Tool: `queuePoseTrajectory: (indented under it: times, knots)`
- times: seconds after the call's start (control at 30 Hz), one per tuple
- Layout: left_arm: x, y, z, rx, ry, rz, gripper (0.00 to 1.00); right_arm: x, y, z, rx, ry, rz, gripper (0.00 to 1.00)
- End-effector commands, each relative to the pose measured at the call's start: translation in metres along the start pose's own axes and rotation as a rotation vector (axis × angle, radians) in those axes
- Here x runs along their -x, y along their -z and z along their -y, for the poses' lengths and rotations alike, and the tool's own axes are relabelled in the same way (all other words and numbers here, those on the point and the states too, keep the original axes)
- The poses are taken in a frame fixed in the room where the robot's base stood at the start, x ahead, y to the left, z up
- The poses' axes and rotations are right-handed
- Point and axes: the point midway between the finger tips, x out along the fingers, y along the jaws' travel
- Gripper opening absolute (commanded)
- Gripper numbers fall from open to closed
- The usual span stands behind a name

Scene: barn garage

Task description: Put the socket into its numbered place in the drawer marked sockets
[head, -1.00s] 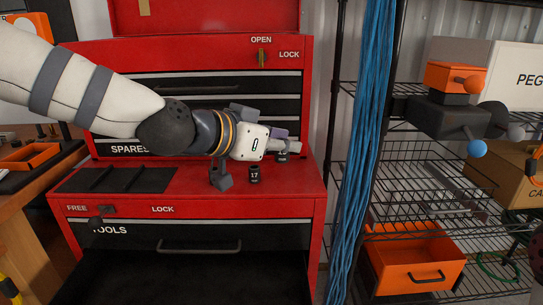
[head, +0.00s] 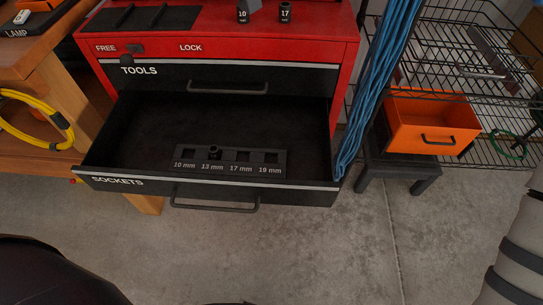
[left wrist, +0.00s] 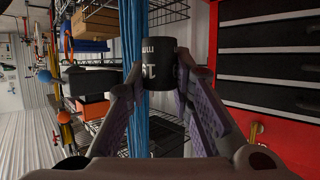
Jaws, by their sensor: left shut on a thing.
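My left gripper (left wrist: 158,85) is shut on a black socket (left wrist: 161,50) in the left wrist view. In the head view the sockets drawer (head: 262,190) is pulled open. Inside is a dark rack (head: 230,158) with places marked 10, 13, 17 and 19 mm. A socket (head: 214,152) stands in the 13 mm place; the other three look empty. The 10 socket (head: 242,14) and the 17 socket (head: 285,13) stand on the red chest top. My right gripper is out of view.
The tools drawer (head: 290,80) above is closed. A blue cable bundle (head: 382,75) hangs right beside the open drawer. A wooden bench (head: 60,90) with a yellow cable (head: 28,125) is at left. Floor before the drawer is clear.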

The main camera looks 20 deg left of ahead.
Motion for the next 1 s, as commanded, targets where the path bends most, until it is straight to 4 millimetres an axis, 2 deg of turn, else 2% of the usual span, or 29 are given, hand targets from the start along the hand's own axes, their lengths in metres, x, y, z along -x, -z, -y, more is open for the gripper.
queuePoseTrajectory:
  times: [0.2,0.27,0.37,0.5,0.63,0.77,1.0]
  knots:
    - [0.0,0.0,0.0,0.001,0.003,-0.001,0.0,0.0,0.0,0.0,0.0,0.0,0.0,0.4]
    - [0.001,-0.006,-0.002,0.009,0.025,0.002,0.0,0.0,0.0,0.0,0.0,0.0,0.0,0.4]
    - [0.007,-0.03,0.0,0.052,0.133,0.008,0.0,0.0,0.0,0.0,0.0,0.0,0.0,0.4]
    - [0.031,-0.074,0.013,0.137,0.33,0.01,0.0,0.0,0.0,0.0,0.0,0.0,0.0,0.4]
    - [0.057,-0.101,0.025,0.191,0.459,0.006,0.0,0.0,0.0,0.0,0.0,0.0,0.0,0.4]
    - [0.068,-0.109,0.03,0.213,0.507,0.001,0.0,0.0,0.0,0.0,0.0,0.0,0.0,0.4]
    - [0.063,-0.113,0.03,0.208,0.504,0.004,0.0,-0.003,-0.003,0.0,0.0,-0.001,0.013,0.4]
